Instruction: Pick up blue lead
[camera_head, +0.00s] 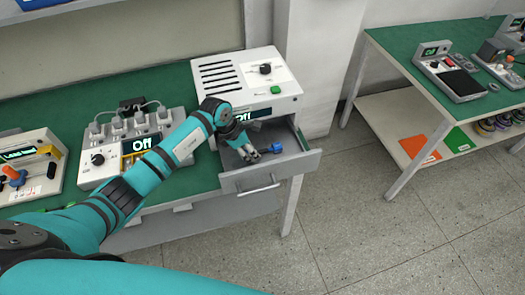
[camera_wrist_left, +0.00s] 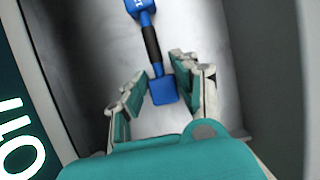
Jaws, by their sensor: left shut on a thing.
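The blue lead (camera_head: 266,158) lies in the open drawer (camera_head: 297,163) below a white box on the green bench. In the left wrist view the lead (camera_wrist_left: 163,91) has a blue block at each end and a black middle. My left gripper (camera_head: 250,153) reaches down into the drawer at the lead's near end. In the left wrist view its fingers (camera_wrist_left: 156,88) are on either side of the near blue block and shut on it. Contact with the drawer floor is hard to tell. My right gripper is not in view.
The white box (camera_head: 257,82) above the drawer shows "Off". A power unit (camera_head: 140,147) with several plugs and a load tester (camera_head: 28,165) stand to the left. A second green bench (camera_head: 412,42) is at the right, with clear floor between.

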